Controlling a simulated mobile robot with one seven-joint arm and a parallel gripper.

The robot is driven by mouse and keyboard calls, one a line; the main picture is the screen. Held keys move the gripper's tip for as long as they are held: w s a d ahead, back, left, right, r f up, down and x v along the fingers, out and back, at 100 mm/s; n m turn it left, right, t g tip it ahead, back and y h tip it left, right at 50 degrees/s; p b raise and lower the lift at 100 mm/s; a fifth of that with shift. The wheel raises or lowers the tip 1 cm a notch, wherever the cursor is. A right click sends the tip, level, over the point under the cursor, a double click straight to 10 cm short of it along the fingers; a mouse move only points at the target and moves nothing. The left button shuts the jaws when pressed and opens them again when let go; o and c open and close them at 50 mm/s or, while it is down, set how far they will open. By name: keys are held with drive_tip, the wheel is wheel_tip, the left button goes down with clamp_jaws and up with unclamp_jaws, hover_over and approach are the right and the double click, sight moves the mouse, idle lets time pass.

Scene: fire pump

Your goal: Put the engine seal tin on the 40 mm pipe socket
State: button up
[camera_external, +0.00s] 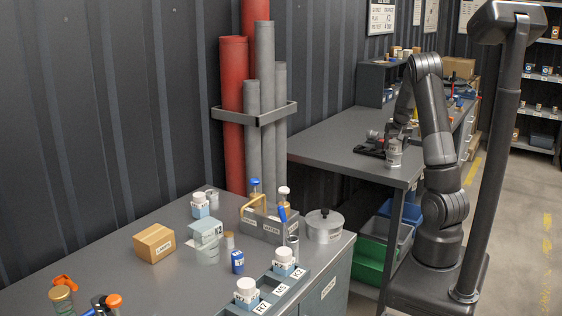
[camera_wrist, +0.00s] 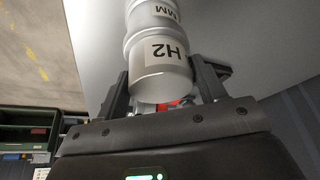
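My gripper (camera_wrist: 158,85) has its two fingers on either side of a pale grey cylinder marked H2 (camera_wrist: 160,75), apparently the engine seal tin, and looks shut on it. Directly beyond it, in line with it, is another pale cylindrical piece with a label ending in MM (camera_wrist: 155,14), apparently the pipe socket. The two look touching or nearly so, but I cannot tell whether the tin is seated. In the external view my gripper (camera_external: 399,136) is over the far bench's front edge, at a small pale stack (camera_external: 394,154).
The far grey bench (camera_external: 335,142) holds a dark tool with a red part (camera_external: 373,139) left of the stack. The near bench (camera_external: 120,270) carries a box (camera_external: 154,243), several bottles and a lidded pot (camera_external: 324,226). Bins (camera_external: 375,254) sit beneath the far bench.

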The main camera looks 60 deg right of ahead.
drive_tip(key=shift+o, duration=1.4)
drive_tip(key=v, duration=1.2)
drive_tip(key=shift+r, duration=0.2)
drive_tip(key=w+a+r+n+t+y, duration=0.1)
drive_tip(key=w+a+r+n, duration=0.15)
drive_tip(key=a, duration=1.05)
drive_tip(key=w+a+r+n+t+y, duration=0.1)
drive_tip(key=a+n+t+y, duration=0.15)
drive_tip(key=a, duration=1.15)
drive_tip(key=s+a+n, duration=0.3)
drive_tip(key=s+a, duration=0.2)
drive_tip(key=a, duration=0.4)
drive_tip(key=s+a+f+n, duration=0.1)
drive_tip(key=s+a+n, duration=0.1)
drive_tip(key=s+a, duration=0.3)
drive_tip(key=a, duration=0.4)
drive_tip(key=shift+f+n, duration=0.3)
drive_tip(key=shift+n, duration=0.1)
